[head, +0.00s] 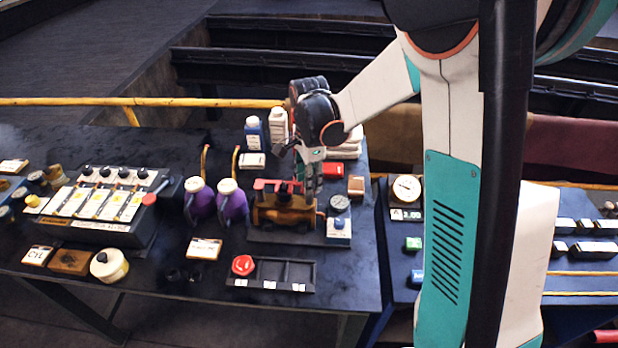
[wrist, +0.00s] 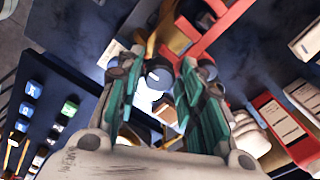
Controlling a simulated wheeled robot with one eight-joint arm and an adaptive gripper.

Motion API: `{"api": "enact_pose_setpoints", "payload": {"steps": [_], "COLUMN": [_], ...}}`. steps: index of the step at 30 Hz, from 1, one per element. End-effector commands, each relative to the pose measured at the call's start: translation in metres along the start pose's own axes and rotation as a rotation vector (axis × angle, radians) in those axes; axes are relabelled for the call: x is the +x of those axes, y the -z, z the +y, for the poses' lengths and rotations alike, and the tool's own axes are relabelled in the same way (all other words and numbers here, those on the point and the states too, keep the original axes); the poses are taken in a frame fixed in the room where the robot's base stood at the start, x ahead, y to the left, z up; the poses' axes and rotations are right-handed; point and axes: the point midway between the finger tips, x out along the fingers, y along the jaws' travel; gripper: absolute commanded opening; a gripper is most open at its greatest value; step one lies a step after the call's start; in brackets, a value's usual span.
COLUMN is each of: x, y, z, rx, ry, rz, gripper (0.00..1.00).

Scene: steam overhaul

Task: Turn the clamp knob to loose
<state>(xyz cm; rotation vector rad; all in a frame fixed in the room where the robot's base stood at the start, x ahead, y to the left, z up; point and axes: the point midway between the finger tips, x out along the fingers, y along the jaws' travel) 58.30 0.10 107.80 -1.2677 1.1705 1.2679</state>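A brass clamp body (head: 284,212) with a red bar (head: 272,184) on top stands on a dark base plate in the head view. My gripper (head: 312,186) points down at its right end. In the wrist view, the red bar (wrist: 212,28) and brass parts (wrist: 176,38) lie just beyond the fingertips. My gripper (wrist: 160,72) has its two teal fingers apart there, with a gap between them. A dark round part, perhaps the clamp knob (wrist: 158,78), shows in that gap; I cannot tell whether a finger touches it. Its turn position is not readable.
A small gauge (head: 339,203) and a blue-topped block (head: 338,228) sit close right of the clamp. Purple jugs (head: 232,201) stand to its left, bottles (head: 254,132) behind. A black tray (head: 272,272) with a red knob (head: 243,265) lies in front.

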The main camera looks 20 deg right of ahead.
Motion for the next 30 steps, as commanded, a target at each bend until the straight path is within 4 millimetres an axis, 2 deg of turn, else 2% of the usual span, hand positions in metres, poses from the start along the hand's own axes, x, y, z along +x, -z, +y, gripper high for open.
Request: {"api": "enact_pose_setpoints", "payload": {"steps": [3, 7, 8, 20, 30], "x": [-0.0002, -0.0003, -0.0003, -0.0002, 0.0005], "y": [0.0, 0.0, 0.0, 0.0, -0.0001], "z": [0.0, -0.0001, -0.0001, -0.0002, -0.0003], "rx": [0.0, 0.0, 0.0, -0.046, -0.279], "ry": [0.0, 0.0, 0.0, 0.0, 0.001], "rz": [0.0, 0.0, 0.0, 0.0, 0.0], "gripper": [0.35, 0.05, 0.01, 0.01, 0.01]}}
